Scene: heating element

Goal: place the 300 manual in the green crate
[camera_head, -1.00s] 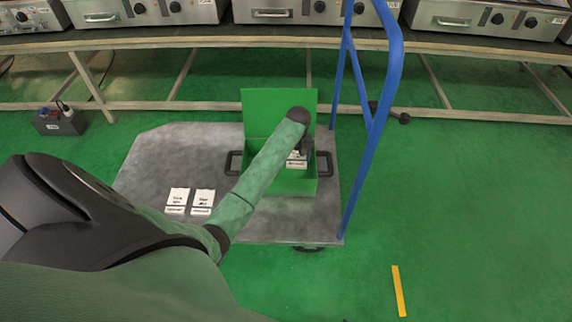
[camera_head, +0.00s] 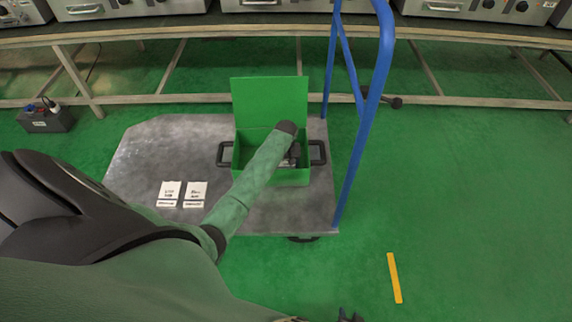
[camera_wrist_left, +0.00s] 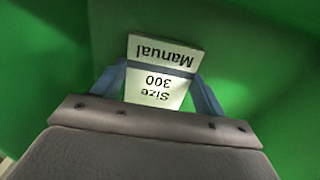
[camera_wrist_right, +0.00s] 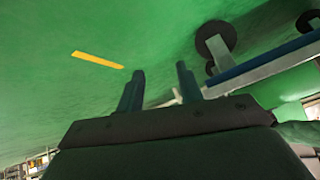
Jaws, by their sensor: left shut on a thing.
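The green crate (camera_head: 290,178) stands on the grey cart with its lid (camera_head: 270,102) raised at the back. My left gripper (camera_head: 293,158) reaches down into the crate. In the left wrist view my left gripper (camera_wrist_left: 160,85) is shut on the white 300 manual (camera_wrist_left: 158,72), whose text reads upside down there. Green crate walls surround it in that view. I cannot tell whether the manual touches the crate floor. In the head view my arm mostly hides the manual. My right gripper (camera_wrist_right: 160,85) is open and empty, pointing at the green floor, away from the crate.
Two other white manuals (camera_head: 169,191) (camera_head: 195,191) lie on the cart deck (camera_head: 150,150), left of the crate. The cart's blue handle (camera_head: 362,130) rises right of the crate. A workbench (camera_head: 200,27) with ovens runs behind. A yellow strip (camera_head: 395,277) marks the clear floor at right.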

